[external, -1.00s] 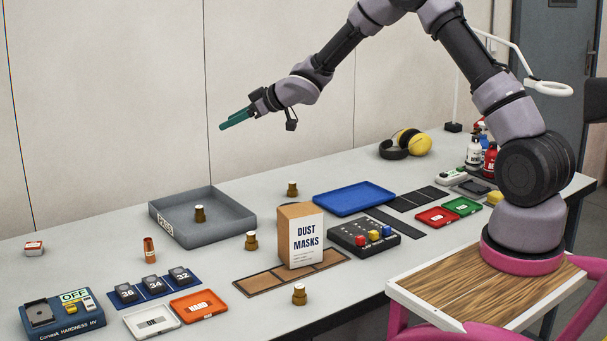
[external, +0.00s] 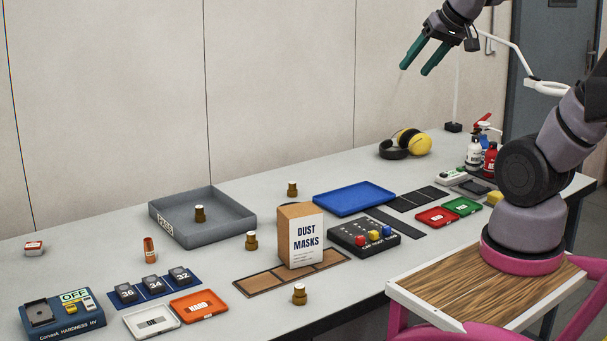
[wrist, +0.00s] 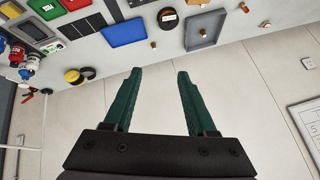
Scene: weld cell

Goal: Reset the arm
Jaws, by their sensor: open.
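My gripper (external: 413,63) is high above the back of the bench in the external view, in front of the wall. Its two green fingers are spread apart with nothing between them. In the wrist view my gripper (wrist: 160,72) is open and empty, with the wall behind the fingers and the bench along the top of the picture. My arm is folded back toward its base at the right, and part of it is outside the external view.
The bench holds a grey tray (external: 225,208) with a brass part in it, a dust masks box (external: 300,237), a blue tray (external: 353,198), yellow earmuffs (external: 417,143) and a hardness tester (external: 62,316). A lamp (external: 549,87) stands near my arm. The air around my gripper is clear.

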